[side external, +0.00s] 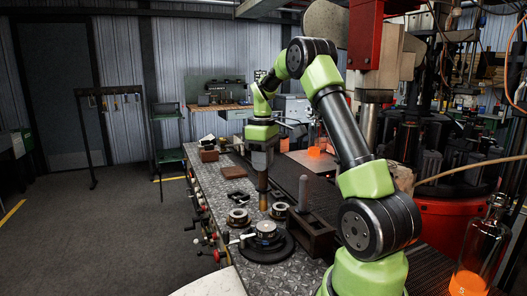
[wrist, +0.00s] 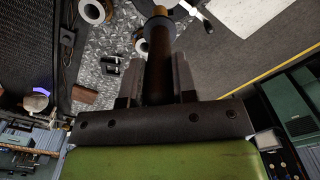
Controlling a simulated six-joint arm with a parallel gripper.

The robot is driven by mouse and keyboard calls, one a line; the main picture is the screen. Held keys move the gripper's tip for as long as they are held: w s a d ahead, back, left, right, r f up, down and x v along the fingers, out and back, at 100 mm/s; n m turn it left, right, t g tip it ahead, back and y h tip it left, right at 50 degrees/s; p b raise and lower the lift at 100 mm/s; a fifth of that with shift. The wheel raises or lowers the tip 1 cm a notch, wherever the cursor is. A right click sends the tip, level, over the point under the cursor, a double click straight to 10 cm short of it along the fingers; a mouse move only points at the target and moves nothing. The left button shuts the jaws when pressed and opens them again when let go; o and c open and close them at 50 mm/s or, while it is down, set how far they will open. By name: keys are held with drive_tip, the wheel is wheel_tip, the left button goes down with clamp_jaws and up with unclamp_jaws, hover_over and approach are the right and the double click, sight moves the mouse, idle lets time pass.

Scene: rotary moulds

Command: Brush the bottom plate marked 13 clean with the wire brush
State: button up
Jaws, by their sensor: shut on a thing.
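My gripper (side external: 263,160) points straight down over the metal bench and is shut on a brown cylindrical tool, likely the wire brush (side external: 263,186). In the wrist view the brush (wrist: 160,55) stands between the two fingers of my gripper (wrist: 160,78). Its lower end is close to several round metal mould parts; I cannot tell whether it touches any. One round part (side external: 238,216) lies at the left, another (side external: 278,211) just right of the brush, and a third (side external: 266,228) sits on a black round base (side external: 265,248) in front. No number 13 is legible on any.
A dark block with an upright grey pin (side external: 311,232) stands right of the round parts. Brown blocks (side external: 208,155) lie farther back on the tread-plate bench (side external: 208,182). Handles line the bench's left edge. A glass bottle with orange glow (side external: 481,250) stands at far right.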

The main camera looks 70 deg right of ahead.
sight(263, 174)
wheel_tip(263, 174, down, 4)
drive_tip(key=shift+r, duration=0.1)
drive_tip(key=shift+s+a, duration=1.3)
drive_tip(key=shift+s, duration=0.05)
clamp_jaws()
drive_tip(key=shift+w+d, duration=1.4)
drive_tip(key=shift+a+r, duration=0.1)
drive_tip(key=shift+r, duration=3.9)
drive_tip(key=w+a+f, duration=0.2)
drive_tip(key=a, duration=1)
drive_tip(key=w+a+f, duration=0.2)
drive_tip(key=a, duration=1.1)
drive_tip(key=shift+w+a+f, duration=0.2)
drive_tip(key=shift+w+a, duration=0.05)
